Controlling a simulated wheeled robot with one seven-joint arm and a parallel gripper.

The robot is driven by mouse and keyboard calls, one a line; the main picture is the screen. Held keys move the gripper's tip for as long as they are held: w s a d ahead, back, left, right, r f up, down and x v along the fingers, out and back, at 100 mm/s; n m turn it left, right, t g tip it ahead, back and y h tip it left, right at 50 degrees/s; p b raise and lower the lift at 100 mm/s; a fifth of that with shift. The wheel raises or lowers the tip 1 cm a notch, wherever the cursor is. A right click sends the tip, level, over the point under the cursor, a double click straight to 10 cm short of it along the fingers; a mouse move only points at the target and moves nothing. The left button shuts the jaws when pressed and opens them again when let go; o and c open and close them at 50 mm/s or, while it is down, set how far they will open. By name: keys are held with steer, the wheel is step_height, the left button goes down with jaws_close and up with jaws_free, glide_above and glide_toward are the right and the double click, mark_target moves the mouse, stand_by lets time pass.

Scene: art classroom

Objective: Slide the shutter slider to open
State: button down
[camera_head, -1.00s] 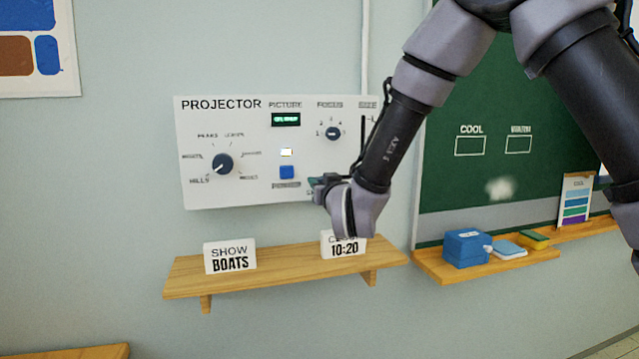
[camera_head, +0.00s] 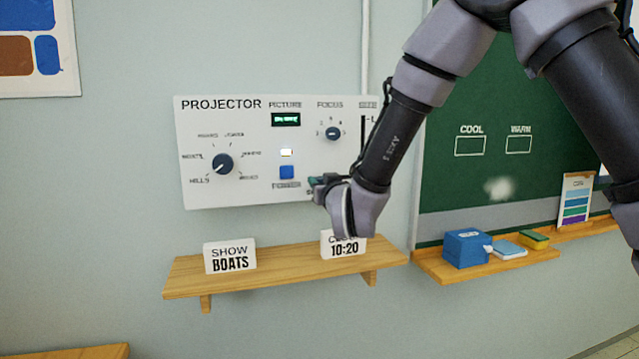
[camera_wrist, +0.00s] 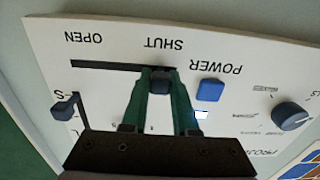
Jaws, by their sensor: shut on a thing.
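The shutter slider (camera_wrist: 160,84) is a small dark knob in a horizontal black slot in the wrist view. The panel appears upside down there. The knob sits at the slot's SHUT end, and the slot runs left to the OPEN label (camera_wrist: 83,37). My gripper (camera_wrist: 161,77) has its two green fingers closed on the knob, one on each side. In the head view my gripper (camera_head: 318,184) is at the lower right of the white projector panel (camera_head: 235,135). My wrist and forearm hide the slider and slot there.
The wrist view also shows the blue power button (camera_wrist: 210,90), a round knob (camera_wrist: 290,116) and another slider knob (camera_wrist: 64,108) left of my fingers. A wooden shelf (camera_head: 290,277) with SHOW BOATS and clock cards lies below my gripper. A chalkboard (camera_head: 470,90) is at right.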

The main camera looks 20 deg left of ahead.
stand_by(0.3)
steer(key=w+d, duration=0.5)
steer(key=d, duration=0.4)
steer(key=shift+w, duration=0.25)
steer(key=c, duration=0.7)
jaws_free()
steer(key=v, duration=1.1)
steer(key=shift+w, duration=0.1)
